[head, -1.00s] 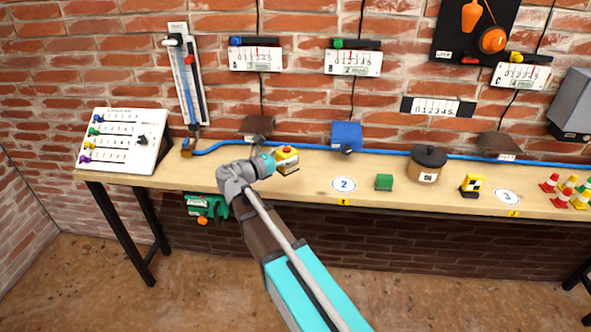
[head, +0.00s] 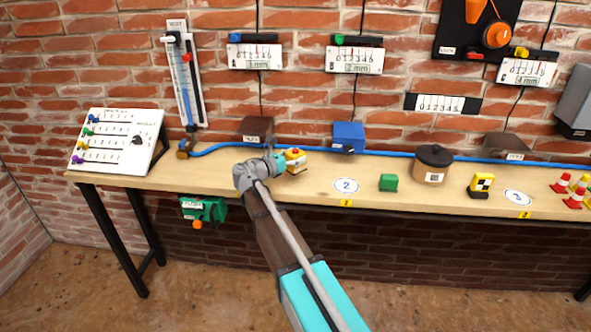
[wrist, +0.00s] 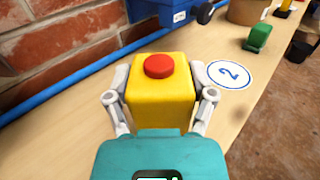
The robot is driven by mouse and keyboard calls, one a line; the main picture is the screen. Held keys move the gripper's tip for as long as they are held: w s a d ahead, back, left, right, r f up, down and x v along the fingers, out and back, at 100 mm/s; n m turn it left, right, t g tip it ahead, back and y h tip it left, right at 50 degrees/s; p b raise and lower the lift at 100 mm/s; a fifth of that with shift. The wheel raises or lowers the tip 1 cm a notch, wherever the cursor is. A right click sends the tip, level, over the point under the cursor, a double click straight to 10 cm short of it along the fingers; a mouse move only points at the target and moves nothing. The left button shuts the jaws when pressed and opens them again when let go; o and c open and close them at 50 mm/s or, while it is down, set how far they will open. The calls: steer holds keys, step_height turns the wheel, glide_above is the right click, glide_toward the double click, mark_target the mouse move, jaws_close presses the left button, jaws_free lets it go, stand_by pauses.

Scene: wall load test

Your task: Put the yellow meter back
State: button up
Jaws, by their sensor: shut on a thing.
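The yellow meter (head: 295,154) is a yellow block with a round red button on top. In the head view it is over the wooden bench, left of the white disc marked 2. It fills the middle of the wrist view (wrist: 160,100), upright, with a finger on each side. My gripper (wrist: 160,80) is shut on it; in the head view my gripper (head: 284,161) reaches it from the left. Its underside is hidden in the wrist view, so I cannot tell whether it touches the bench.
The bench (head: 240,178) has a blue hose (head: 400,153) along the wall. A blue box (head: 349,136), green block (head: 388,182), brown pot (head: 433,164) and checkered yellow block (head: 482,184) stand to the right. A sloped panel (head: 110,140) stands left.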

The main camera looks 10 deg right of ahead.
steer(key=shift+f, duration=0.1)
stand_by(0.3)
steer(key=shift+w+d+f+b, duration=0.2)
steer(key=shift+w+f+b, duration=0.2)
steer(key=shift+f+b, duration=1.5)
steer(key=shift+b, duration=0.1)
steer(key=shift+f, duration=0.15)
steer(key=o, duration=1.3)
steer(key=shift+c, duration=0.2)
steer(key=shift+s+a+r, duration=0.1)
steer(key=shift+r, duration=0.1)
steer(key=v, duration=1.1)
steer(key=shift+s+a, duration=0.15)
steer(key=shift+a, duration=0.2)
